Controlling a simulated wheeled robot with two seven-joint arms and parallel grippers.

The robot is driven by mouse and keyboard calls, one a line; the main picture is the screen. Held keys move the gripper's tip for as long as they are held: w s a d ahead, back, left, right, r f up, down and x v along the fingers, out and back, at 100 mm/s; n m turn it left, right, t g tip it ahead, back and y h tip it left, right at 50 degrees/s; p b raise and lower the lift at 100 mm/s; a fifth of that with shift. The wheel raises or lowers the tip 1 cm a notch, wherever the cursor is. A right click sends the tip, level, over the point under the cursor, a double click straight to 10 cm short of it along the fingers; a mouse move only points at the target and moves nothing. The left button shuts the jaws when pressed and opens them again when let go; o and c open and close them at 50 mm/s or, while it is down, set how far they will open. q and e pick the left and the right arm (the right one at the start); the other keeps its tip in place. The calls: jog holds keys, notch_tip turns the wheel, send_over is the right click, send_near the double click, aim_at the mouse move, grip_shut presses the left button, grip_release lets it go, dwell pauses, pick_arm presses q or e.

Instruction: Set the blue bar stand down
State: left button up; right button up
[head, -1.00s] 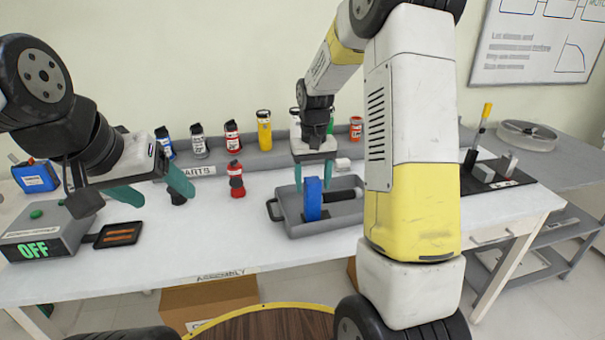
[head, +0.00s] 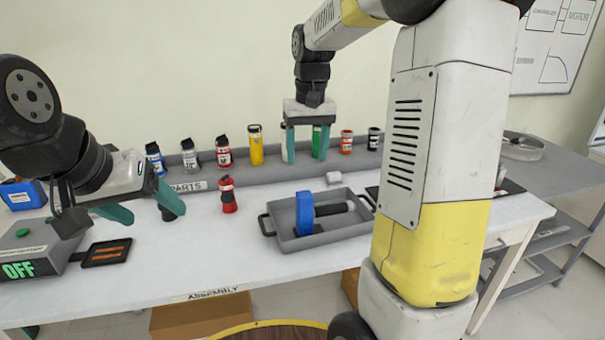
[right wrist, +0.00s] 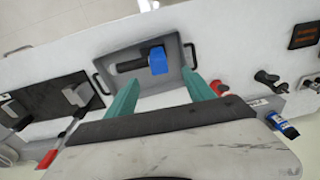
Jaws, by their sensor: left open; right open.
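The blue bar stand (head: 305,212) stands upright in the grey tray (head: 282,240) on the table. A black cylinder (head: 334,209) lies beside it, toward the right. In the right wrist view the blue stand (right wrist: 158,61) shows from above inside the tray (right wrist: 178,57). My right gripper (head: 306,155) is open and empty, up above and behind the tray, apart from the stand. In the right wrist view its green fingers (right wrist: 158,98) are spread with nothing between them. My left gripper (head: 152,212) is open at the left, near a small black item (head: 167,207) on the table.
A red bottle (head: 228,195) stands left of the tray. Several bottles line the grey parts shelf (head: 270,171) at the back. An OFF box (head: 30,262) and a dark small tray (head: 106,252) are at the left. The table's front middle is clear.

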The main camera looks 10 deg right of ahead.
jog(key=s+a+r+t+y, duration=0.1)
jog(key=s+t, duration=0.1)
jog(key=s, duration=0.8)
jog(key=s+a+r+t, duration=0.1)
jog(key=s+r+t, duration=0.1)
jog(key=s, duration=0.8)
jog(key=shift+s+t+y, duration=0.4)
jog(key=shift+t, duration=0.3)
